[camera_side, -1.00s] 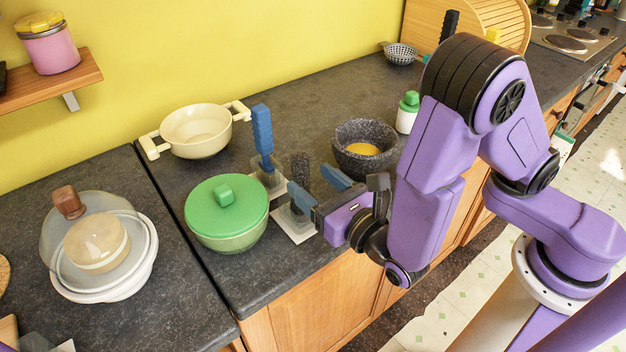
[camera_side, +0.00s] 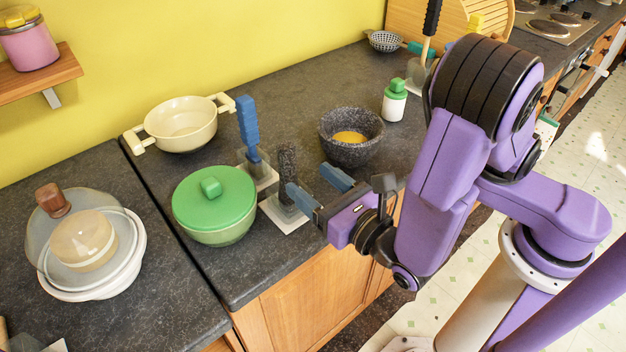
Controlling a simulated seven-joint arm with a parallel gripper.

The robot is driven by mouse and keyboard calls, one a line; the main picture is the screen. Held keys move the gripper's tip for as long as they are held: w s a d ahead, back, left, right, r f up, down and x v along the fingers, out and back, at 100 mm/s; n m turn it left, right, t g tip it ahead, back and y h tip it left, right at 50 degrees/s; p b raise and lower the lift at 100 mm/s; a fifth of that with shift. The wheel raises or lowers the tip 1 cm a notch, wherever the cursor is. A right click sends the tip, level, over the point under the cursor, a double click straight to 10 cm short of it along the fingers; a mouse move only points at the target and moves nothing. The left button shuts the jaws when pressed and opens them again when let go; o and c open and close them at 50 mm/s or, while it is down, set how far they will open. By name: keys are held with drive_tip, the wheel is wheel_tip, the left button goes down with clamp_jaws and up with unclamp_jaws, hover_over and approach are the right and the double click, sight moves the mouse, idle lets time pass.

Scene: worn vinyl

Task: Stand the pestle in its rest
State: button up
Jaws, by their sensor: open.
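The pestle (camera_side: 288,168), a dark speckled stone rod, stands upright in its rest, a grey holder on a pale square base (camera_side: 288,225). Its lower end is hidden in the holder and partly behind a finger. My gripper (camera_side: 307,178) is open, its two blue fingers pointing toward the back left. It is empty, just to the right of the pestle; the left finger overlaps the rest in the picture, and I cannot tell whether it touches. The stone mortar (camera_side: 352,151), with something yellow inside, stands behind and right of the gripper.
A green-lidded pot (camera_side: 214,199) stands close left of the rest. A blue-handled tool (camera_side: 247,124) stands in another holder behind. A cream pot (camera_side: 181,126), a green-capped bottle (camera_side: 394,102) and stacked dishes (camera_side: 92,253) are farther off. The counter's front edge lies close below the rest.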

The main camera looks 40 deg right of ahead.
drive_tip(key=shift+s, duration=0.7)
drive_tip(key=shift+s, duration=0.25)
drive_tip(key=s+r, duration=0.4)
drive_tip(key=r, duration=0.3)
drive_tip(key=shift+s, duration=0.35)
